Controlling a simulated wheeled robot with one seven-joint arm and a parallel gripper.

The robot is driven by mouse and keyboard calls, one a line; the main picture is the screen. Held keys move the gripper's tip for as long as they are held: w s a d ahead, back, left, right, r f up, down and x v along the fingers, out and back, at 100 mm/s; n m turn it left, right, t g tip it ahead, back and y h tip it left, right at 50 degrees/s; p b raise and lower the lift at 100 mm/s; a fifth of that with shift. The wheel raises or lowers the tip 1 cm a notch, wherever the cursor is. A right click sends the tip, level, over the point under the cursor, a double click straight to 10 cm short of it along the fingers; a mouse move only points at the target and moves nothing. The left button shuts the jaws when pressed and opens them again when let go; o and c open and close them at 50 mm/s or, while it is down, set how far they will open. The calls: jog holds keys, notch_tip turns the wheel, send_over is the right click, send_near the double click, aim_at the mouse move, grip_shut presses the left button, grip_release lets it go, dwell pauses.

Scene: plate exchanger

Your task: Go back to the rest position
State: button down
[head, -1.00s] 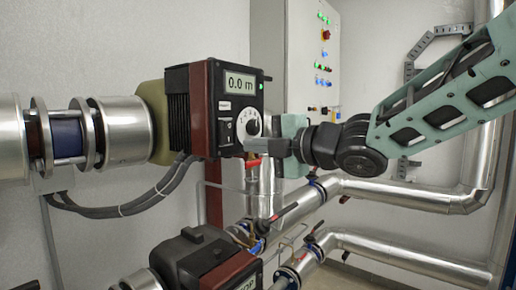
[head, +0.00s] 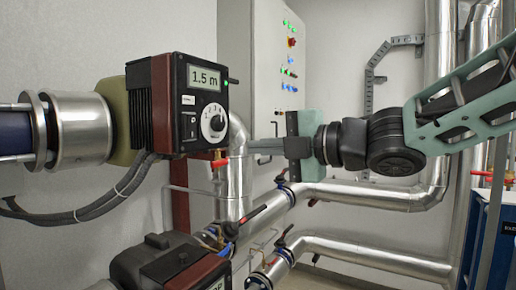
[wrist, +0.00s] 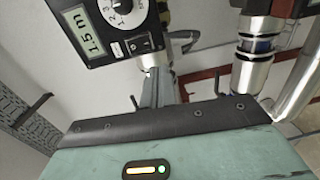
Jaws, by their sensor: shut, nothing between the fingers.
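My gripper (head: 254,148) is in the head view, right of the upper pump's control box (head: 187,105) and apart from it. Its fingers are shut with nothing visible between them. The box has a lit display (head: 206,77) reading 1.5 m, a round white numbered dial (head: 213,122) and a rocker switch below the display. In the wrist view the shut fingers (wrist: 155,85) point toward the pipes, and the control box (wrist: 110,28) shows at the top left, tilted, with the same reading.
A second pump (head: 170,262) sits below. Silver pipes (head: 370,195) run beneath my arm. A grey cabinet (head: 265,60) with lit buttons stands behind.

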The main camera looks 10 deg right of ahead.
jog(key=s+d+f+m+g+h, duration=0.1)
jog(key=s+f+m+h, duration=0.1)
jog(key=f+m+h, duration=0.5)
jog(key=s+d+f+m+g+h, duration=0.1)
jog(key=s+f+m, duration=0.2)
jog(key=f+m, duration=0.55)
jog(key=s+d+f+m+g+h, duration=0.2)
jog(key=s+f+g, duration=0.2)
jog(key=s+f, duration=0.3)
jog(key=s+d+f+m+g+h+b, duration=0.1)
jog(key=s+d+f+m+g+h, duration=0.1)
jog(key=s+f, duration=0.6)
jog(key=s+m+g, duration=0.1)
jog(key=s+g, duration=0.1)
jog(key=s, duration=0.3)
jog(key=shift+d+f+h, duration=0.2)
jog(key=shift+d+h, duration=0.15)
jog(key=shift+h, duration=0.05)
dwell(2.1)
